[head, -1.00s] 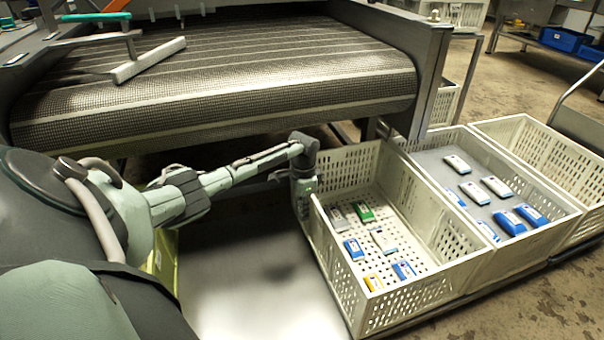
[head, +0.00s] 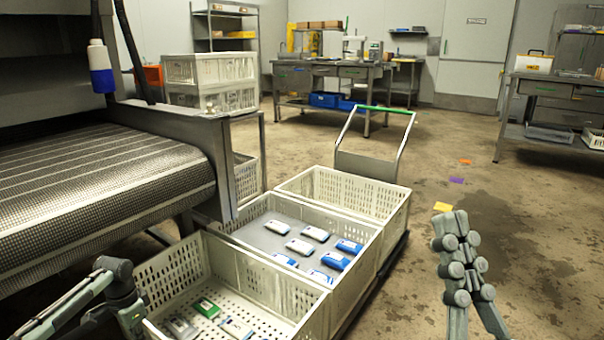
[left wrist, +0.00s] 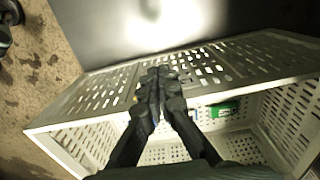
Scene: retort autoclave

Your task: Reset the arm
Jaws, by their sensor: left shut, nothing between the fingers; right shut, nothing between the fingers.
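My right gripper (head: 456,232) stands upright at the lower right of the head view, shut and empty, over bare floor. My left arm comes in at the lower left, beside the left wall of the nearest crate (head: 178,268); its fingertips are not clear there. In the left wrist view my left gripper (left wrist: 156,80) is shut and empty, over the slotted wall of a pale crate (left wrist: 97,102). A green-and-white pack (left wrist: 224,108) lies inside that crate, partly hidden by the wall.
The middle crate (head: 367,257) holds several white and blue packs. An empty-looking crate (head: 385,205) stands behind it, by a cart handle (head: 395,152). The mesh conveyor (head: 110,185) is at the left. Workbenches (head: 325,82) stand at the back. The floor on the right is mostly clear.

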